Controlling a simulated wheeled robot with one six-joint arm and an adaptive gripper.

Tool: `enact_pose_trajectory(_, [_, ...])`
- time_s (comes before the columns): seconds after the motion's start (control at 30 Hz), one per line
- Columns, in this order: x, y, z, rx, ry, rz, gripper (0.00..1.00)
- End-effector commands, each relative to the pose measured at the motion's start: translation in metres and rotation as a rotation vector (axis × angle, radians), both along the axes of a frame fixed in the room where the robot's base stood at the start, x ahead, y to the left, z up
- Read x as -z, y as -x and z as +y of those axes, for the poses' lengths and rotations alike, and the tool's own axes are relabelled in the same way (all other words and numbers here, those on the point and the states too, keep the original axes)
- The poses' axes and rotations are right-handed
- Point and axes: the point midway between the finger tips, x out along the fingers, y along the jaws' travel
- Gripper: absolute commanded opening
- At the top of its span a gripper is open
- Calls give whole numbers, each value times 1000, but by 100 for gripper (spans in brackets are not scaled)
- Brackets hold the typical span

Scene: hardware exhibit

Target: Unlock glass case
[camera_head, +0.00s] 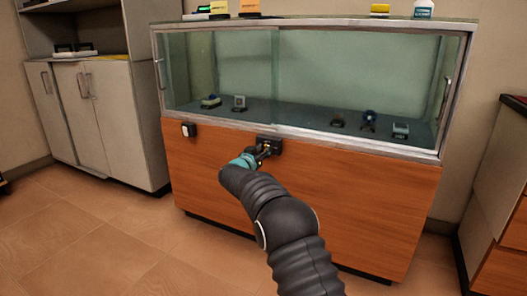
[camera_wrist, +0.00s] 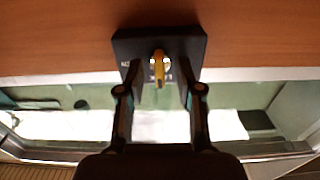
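The glass case (camera_head: 300,132) stands on a wooden base, with its sliding glass panes closed as far as I can see. A black lock box (camera_head: 277,146) is fixed to the wood just below the glass; it also shows in the wrist view (camera_wrist: 190,45). A yellow key-like piece (camera_wrist: 159,66) sticks out of its middle, upright in the wrist view. My gripper (camera_head: 259,152) is at the lock box. In the wrist view my gripper (camera_wrist: 160,78) is open, one finger on each side of the yellow piece, with visible gaps on both sides.
A small black-and-white box (camera_head: 189,129) is on the wooden front to the left. Several small items sit inside the case and on its top. A grey cabinet (camera_head: 115,120) stands left, and wooden drawers (camera_head: 500,240) stand right. The tiled floor (camera_head: 95,240) at left is clear.

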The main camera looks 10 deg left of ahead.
Motion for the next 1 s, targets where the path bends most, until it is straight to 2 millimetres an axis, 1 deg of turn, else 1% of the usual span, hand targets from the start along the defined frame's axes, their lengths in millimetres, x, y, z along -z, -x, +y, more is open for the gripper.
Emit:
enact_pose_trajectory(0.1, [0,0,0,0,0,0,35])
enact_pose_trajectory(0.17, [0,0,0,0,0,0,20])
enact_pose_trajectory(0.2, [0,0,0,0,0,0,10])
enact_pose_trajectory(0.23, [0,0,0,1,0,0,3])
enact_pose_trajectory(0.27, [0,0,0,1,0,0,0])
enact_pose_trajectory(0.67, [-1,0,0,1,-28,-10,0])
enact_pose_trajectory(0.87, [-1,0,-1,1,-118,-43,0])
enact_pose_trajectory(1.0, [-1,0,-1,1,-221,-80,0])
